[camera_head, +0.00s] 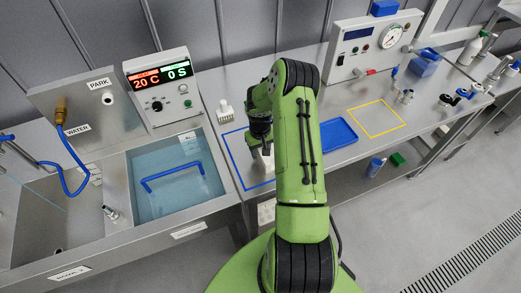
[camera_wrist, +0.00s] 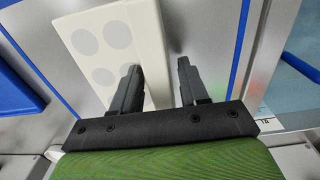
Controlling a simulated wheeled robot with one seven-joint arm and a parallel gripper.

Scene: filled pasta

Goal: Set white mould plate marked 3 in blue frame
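The blue frame (camera_head: 233,160) is an outline on the steel bench, left of my arm in the head view. In the wrist view its lines (camera_wrist: 240,48) run on both sides of a cream-white mould plate (camera_wrist: 92,68) with round grey recesses. The plate lies between these lines; in the head view my arm mostly hides it. My gripper (camera_wrist: 158,78) is open, with its fingers on either side of the plate's edge strip. A gap shows between that strip and the right finger. No number is readable on the plate, and I cannot tell whether it touches the bench.
A blue tray (camera_head: 340,135) lies right of my arm, with an empty yellow frame (camera_head: 377,104) beyond it. A small white piece (camera_head: 225,114) stands behind the blue frame. The water bath (camera_head: 165,200) with a blue handle (camera_head: 172,174) is at left. A control box (camera_head: 160,90) stands behind it.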

